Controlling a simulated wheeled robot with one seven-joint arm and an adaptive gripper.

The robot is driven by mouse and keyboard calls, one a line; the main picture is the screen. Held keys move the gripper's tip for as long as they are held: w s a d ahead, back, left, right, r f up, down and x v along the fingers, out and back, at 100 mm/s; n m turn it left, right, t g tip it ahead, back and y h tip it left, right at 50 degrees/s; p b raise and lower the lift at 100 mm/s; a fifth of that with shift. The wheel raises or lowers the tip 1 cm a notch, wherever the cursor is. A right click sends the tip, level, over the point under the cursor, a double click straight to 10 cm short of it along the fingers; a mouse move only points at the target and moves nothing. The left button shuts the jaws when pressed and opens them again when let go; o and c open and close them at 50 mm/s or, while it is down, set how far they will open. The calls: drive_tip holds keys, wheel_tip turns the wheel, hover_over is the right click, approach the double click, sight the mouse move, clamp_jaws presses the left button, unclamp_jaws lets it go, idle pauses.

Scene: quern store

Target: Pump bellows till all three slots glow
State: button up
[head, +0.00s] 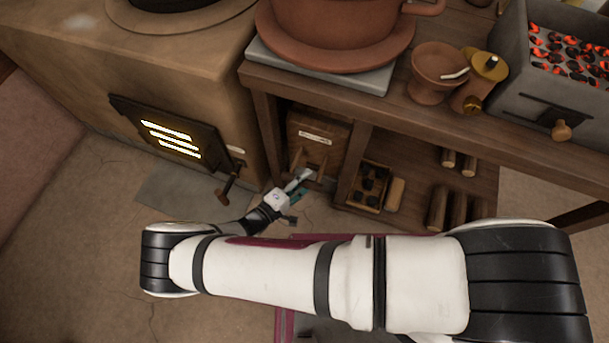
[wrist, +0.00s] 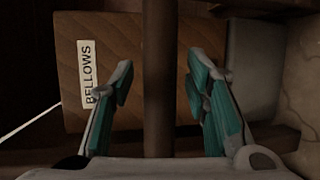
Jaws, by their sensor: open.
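The stove door (head: 190,155) at the left has three slots (head: 170,139), and all three glow bright yellow-white. The bellows (head: 318,140) is a wooden box under the bench with a pale label; in the wrist view its label (wrist: 90,75) reads BELLOWS. A dark upright bar (wrist: 159,100), apparently the bellows handle, runs between my fingers in the wrist view. My gripper (head: 301,184) is open at the front of the bellows, low near the floor. Its teal-padded fingers (wrist: 162,85) stand on either side of the bar, with a gap showing on each side.
The bench (head: 420,125) has pottery on top and a brazier of glowing coals (head: 565,55) at the right. A small tray (head: 350,200) of dark lumps and several logs (head: 460,210) lie below. A hooked lever (head: 229,185) hangs beside the stove door. Floor at left is clear.

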drive_tip(key=shift+c, duration=0.6)
clamp_jaws()
drive_tip(key=shift+s, duration=0.1)
